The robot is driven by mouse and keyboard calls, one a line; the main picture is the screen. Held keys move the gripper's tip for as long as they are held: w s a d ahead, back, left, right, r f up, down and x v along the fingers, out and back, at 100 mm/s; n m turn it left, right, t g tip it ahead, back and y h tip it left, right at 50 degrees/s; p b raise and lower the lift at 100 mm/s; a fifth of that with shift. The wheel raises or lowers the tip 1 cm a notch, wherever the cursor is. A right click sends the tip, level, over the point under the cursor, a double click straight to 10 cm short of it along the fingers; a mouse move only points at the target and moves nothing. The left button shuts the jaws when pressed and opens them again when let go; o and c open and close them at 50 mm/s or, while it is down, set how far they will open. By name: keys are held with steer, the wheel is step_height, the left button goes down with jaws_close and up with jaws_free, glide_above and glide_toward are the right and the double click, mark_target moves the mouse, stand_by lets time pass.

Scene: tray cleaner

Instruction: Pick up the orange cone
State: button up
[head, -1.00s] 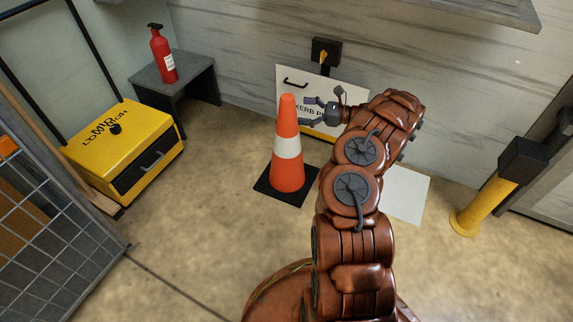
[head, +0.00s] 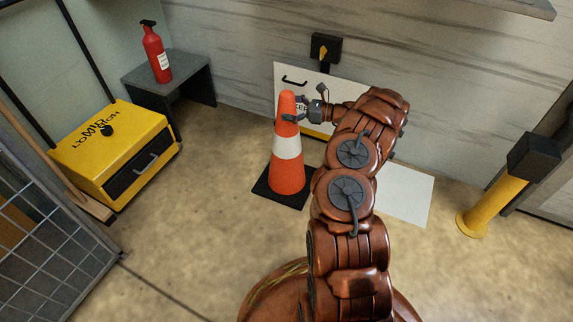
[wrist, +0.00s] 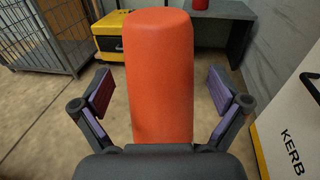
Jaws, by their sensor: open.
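The orange cone (head: 287,172) stands upright on its black square base (head: 268,191) on the floor, with a white band around its middle. In the wrist view its orange upper part (wrist: 160,75) fills the centre. My gripper (head: 291,108) is at the cone's upper part, coming from the right. In the wrist view my gripper (wrist: 160,95) is open, with one purple-padded finger on each side of the cone top. A gap shows between each finger and the cone. The cone's base is hidden in the wrist view.
A white sign board (head: 345,88) stands against the wall behind my arm. A yellow box (head: 85,142) and a dark table (head: 190,72) with a red extinguisher (head: 157,60) are to the left. A yellow post (head: 490,205) stands at right. Floor in front of the cone is clear.

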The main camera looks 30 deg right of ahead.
steer(key=shift+w+a, duration=0.25)
steer(key=c, duration=1.8)
jaws_close()
steer(key=shift+r, duration=0.1)
